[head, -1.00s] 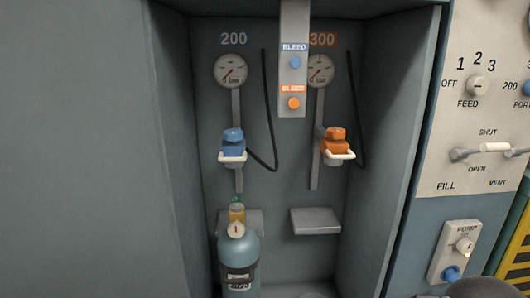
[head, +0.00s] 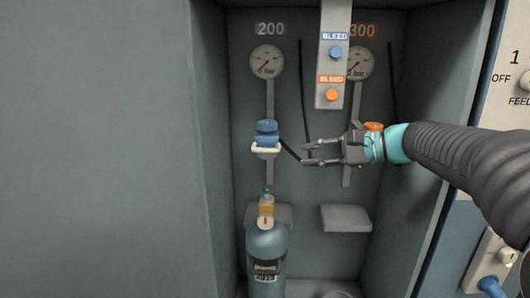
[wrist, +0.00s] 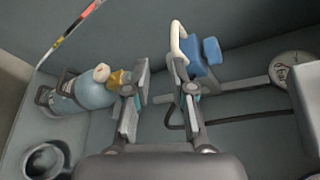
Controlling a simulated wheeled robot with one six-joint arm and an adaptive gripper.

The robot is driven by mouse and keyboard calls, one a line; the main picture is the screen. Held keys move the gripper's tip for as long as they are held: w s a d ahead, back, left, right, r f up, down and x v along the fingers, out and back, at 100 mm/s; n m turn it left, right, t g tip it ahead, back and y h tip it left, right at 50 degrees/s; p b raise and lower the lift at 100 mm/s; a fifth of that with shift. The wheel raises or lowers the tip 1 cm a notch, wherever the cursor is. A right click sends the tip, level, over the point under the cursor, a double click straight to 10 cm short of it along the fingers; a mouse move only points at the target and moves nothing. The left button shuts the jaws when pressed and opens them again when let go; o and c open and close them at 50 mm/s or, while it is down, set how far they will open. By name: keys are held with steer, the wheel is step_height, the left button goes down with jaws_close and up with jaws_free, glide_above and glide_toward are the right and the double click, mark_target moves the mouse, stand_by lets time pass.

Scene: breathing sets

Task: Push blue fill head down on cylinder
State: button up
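The blue fill head (head: 267,132) with its pale loop handle sits on a vertical rail under the 200 gauge. The blue-grey cylinder (head: 267,258) stands upright below it, with a yellowish valve (head: 266,207) on top. A clear gap separates the head from the valve. My gripper (head: 308,153) is open, to the right of the fill head and pointing left at about its height; nothing is between its fingers. In the wrist view, the blue fill head (wrist: 203,58) is beyond the right finger and the cylinder (wrist: 92,93) beyond the left finger of my gripper (wrist: 160,88).
A post with blue and orange bleed buttons (head: 332,65) hangs above my gripper. The orange fill head (head: 373,127) is mostly hidden behind my gripper. An empty grey shelf (head: 345,218) is at lower right. A dark hose hangs beside the blue head.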

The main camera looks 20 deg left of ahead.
mark_target(260, 151)
steer(key=shift+y, duration=0.4)
steer(key=x, duration=0.4)
steer(key=w+x, duration=0.1)
steer(key=x, duration=0.9)
steer(key=shift+w+a+r+p, duration=0.25)
steer(key=shift+a+r+p, duration=0.05)
steer(key=shift+r+p, duration=0.05)
jaws_close()
